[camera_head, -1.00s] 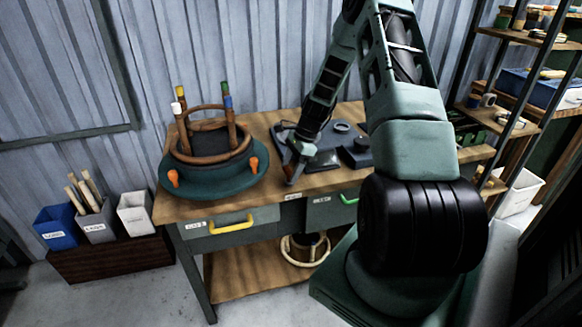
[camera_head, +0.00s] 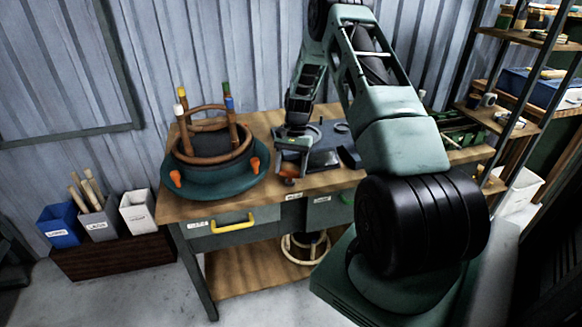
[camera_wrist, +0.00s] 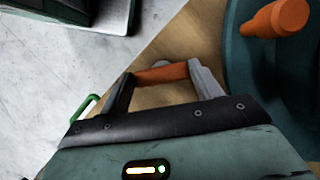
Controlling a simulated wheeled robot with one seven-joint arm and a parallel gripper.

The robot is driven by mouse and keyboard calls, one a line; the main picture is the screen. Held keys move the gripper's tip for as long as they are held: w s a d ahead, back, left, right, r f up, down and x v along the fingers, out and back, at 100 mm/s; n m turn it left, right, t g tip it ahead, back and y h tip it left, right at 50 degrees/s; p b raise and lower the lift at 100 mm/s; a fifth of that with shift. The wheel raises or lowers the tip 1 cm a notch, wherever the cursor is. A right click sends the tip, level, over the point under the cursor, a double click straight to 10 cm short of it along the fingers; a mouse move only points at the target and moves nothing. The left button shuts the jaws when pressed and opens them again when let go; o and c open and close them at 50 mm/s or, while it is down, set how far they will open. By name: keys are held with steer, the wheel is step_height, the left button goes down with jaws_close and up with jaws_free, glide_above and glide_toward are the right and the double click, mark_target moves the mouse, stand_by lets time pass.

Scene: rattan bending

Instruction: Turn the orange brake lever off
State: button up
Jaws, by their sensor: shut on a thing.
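The orange brake lever (camera_wrist: 158,74) shows in the wrist view as a short orange bar between the two fingers of my gripper (camera_wrist: 162,80), which is shut on it. In the head view my gripper (camera_head: 291,165) is low at the table's front, beside the grey device, with a small orange piece at its tips. How far the lever is turned I cannot tell. Two orange knobs, left (camera_head: 175,178) and right (camera_head: 254,165), stick out from the teal round base (camera_head: 210,188) of the rattan frame. One knob (camera_wrist: 276,18) shows at the upper right of the wrist view.
The rattan frame (camera_head: 211,158) with coloured-tipped posts stands on the wooden table (camera_head: 250,200), left of my gripper. A dark grey device (camera_head: 325,158) lies to its right. Drawers have a yellow handle (camera_head: 233,223) and a green one (camera_wrist: 86,107). Bins stand at left.

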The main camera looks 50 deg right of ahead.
steer(key=n+g, duration=0.1)
steer(key=n, duration=0.2)
steer(key=n+h, duration=0.1)
steer(key=n, duration=0.2)
steer(key=shift+w+g+h, duration=0.15)
steer(key=shift+g+h, duration=0.15)
steer(key=shift+g, duration=0.1)
steer(key=shift+n, duration=0.4)
steer(key=o, duration=1)
steer(key=shift+a, duration=0.1)
steer(key=b+v, duration=0.2)
steer(key=v, duration=1.5)
steer(key=shift+w+r, duration=0.2)
steer(key=shift+r, duration=0.05)
steer(key=shift+a, duration=0.1)
